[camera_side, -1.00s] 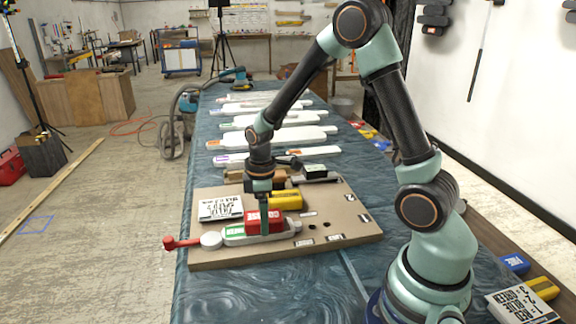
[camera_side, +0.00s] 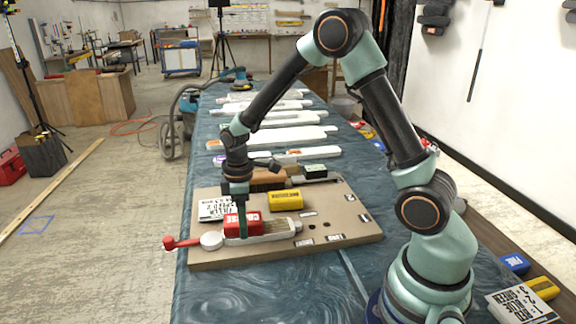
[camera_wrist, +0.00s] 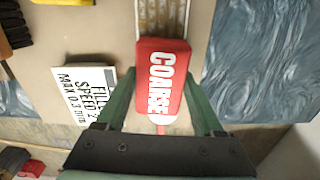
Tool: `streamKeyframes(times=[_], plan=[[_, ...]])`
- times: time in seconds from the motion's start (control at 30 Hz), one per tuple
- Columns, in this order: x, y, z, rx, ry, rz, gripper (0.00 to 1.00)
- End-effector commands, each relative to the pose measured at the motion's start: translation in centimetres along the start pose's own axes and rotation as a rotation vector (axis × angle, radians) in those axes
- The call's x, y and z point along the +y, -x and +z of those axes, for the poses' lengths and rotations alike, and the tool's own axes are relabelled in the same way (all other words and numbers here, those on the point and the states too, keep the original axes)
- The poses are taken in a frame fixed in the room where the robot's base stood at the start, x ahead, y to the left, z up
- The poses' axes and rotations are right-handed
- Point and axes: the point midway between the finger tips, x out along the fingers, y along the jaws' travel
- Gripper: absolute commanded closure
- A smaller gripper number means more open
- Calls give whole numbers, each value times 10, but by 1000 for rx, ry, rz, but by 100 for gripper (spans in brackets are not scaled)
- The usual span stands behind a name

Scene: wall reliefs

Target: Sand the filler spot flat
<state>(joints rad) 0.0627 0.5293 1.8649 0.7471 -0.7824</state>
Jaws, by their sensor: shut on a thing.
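My gripper (camera_side: 243,228) is shut on a red sanding block (camera_side: 236,223) marked COARSE. In the wrist view my gripper (camera_wrist: 162,98) has one finger on each side of the red block (camera_wrist: 163,72). The block is on the left part of a pale, narrow workpiece (camera_side: 283,228); I cannot tell how firmly it presses. The workpiece also shows in the wrist view (camera_wrist: 172,17), with a brownish, streaked surface beyond the block. The filler spot cannot be made out; the block may cover it. A red-handled clamp (camera_side: 182,243) is at the workpiece's left end.
The workpiece lies on a tan board (camera_side: 345,215). Labels and holes lie to the right.

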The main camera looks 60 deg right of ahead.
Motion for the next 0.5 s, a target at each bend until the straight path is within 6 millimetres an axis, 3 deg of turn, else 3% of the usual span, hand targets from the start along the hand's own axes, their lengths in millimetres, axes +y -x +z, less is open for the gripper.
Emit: streamKeyframes(times=[0.5], plan=[[3,0,47,-1,-2,-1,83]])
